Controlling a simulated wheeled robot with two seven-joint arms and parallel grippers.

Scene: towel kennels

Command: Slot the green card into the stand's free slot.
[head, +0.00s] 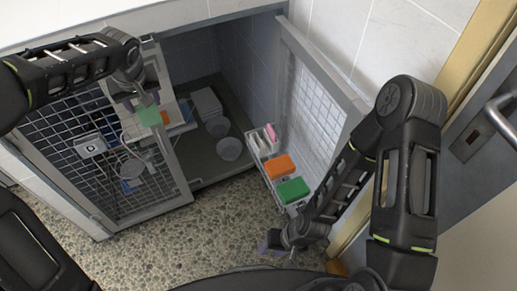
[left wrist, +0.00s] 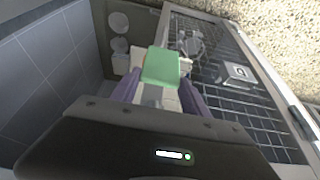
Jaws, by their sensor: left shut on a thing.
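My left gripper (head: 146,104) is shut on the green card (head: 150,116) and holds it up beside the top of the left mesh door. In the left wrist view the card (left wrist: 162,66) is a flat green piece between the purple fingers (left wrist: 158,94). An orange piece (head: 165,118) with pale parts shows just right of the card; I cannot tell whether it belongs to the stand. The stand and its free slot are not clearly visible, partly hidden behind the gripper and card. My right gripper (head: 274,243) hangs low over the floor; its finger opening is unclear.
The left mesh door (head: 85,185) carries a tag marked D (head: 91,147). Inside the kennel are bowls (head: 229,148) and a white box (head: 207,103). The right door (head: 322,80) has a rack with orange (head: 279,167) and green (head: 293,190) blocks. Pebbled floor (head: 200,225) is clear.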

